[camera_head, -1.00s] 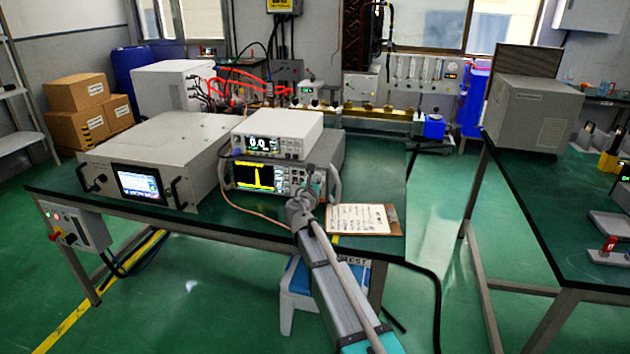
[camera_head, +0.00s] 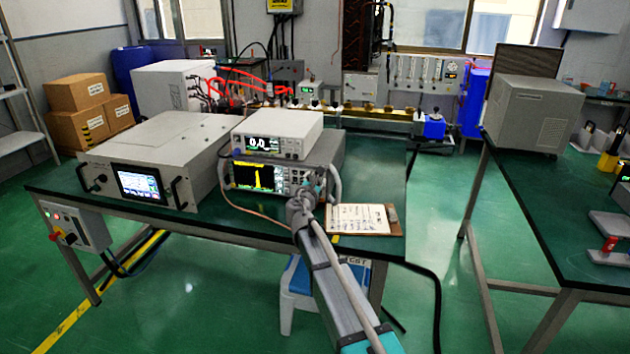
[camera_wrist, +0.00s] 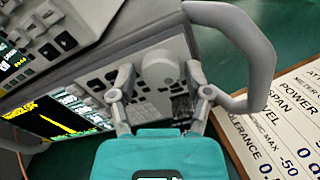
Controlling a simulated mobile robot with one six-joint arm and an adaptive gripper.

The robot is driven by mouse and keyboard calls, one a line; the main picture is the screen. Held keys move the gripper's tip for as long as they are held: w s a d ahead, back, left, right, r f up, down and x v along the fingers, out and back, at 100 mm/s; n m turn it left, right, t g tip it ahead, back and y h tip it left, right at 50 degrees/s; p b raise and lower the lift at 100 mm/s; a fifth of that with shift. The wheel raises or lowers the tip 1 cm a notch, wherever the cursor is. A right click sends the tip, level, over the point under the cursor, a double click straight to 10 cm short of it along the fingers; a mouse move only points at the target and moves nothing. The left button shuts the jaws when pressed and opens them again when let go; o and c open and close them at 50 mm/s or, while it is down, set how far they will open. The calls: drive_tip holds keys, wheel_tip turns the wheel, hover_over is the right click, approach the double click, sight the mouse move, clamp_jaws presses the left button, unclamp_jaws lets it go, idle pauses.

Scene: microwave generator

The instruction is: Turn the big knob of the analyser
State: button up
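The analyser (camera_head: 230,176) is the lower instrument at the front edge of the bench, with a yellow trace on its screen. Its screen and front panel also show in the wrist view (camera_wrist: 60,112). The big round grey knob (camera_wrist: 158,66) is in the upper middle of the wrist view. My gripper (camera_wrist: 159,76) is open, with one finger on each side of the knob and visible gaps between fingers and knob. In the head view my gripper (camera_head: 310,188) is in front of the analyser's right side and hides the knob.
A grey handle (camera_wrist: 258,62) curves out just right of the knob. A clipboard with a printed sheet (camera_head: 358,218) lies right of the analyser. A white meter (camera_head: 278,132) sits on top of it. A large grey generator (camera_head: 160,150) stands to the left.

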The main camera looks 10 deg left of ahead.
drive_tip(key=shift+o, duration=0.3)
drive_tip(key=shift+s, duration=0.15)
drive_tip(key=s, duration=1.1)
drive_tip(key=shift+s+a, duration=0.35)
drive_tip(key=shift+a, duration=0.1)
drive_tip(key=shift+s, duration=0.1)
